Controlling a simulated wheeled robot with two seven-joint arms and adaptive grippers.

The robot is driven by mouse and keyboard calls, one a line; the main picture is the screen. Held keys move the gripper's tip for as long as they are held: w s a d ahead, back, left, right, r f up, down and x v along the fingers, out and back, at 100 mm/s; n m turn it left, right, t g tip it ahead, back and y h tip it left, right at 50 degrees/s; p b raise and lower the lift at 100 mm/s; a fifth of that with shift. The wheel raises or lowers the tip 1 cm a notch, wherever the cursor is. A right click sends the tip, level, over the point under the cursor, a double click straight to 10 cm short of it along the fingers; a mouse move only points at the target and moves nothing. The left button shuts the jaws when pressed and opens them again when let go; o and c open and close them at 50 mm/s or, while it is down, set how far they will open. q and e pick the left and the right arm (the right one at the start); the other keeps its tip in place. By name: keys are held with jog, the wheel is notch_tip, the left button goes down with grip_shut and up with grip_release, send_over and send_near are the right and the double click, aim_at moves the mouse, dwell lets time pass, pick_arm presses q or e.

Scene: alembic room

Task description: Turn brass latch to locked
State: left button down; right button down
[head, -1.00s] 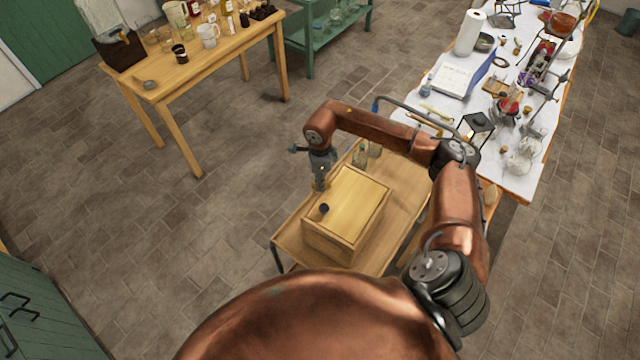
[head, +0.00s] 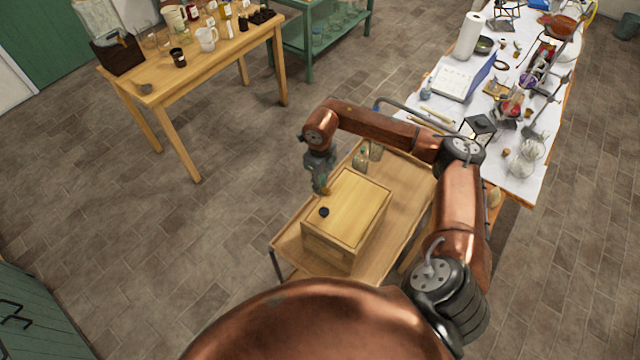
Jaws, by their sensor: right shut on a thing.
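Whether the latch is turned does not show. My left gripper is not in view.
Small glass bottles (head: 361,158) stand on the side table behind the box, close to my right forearm. A white-covered bench (head: 470,118) crowded with glassware is at the right. A wooden table (head: 205,62) with jars is at the upper left. The floor between is clear.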

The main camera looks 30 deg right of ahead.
dwell(0.5)
jog(key=c, duration=1.8)
grip_release()
jog(key=shift+c, duration=0.2)
jog(key=shift+r, duration=0.1)
notch_tip(320, 180, up, 12)
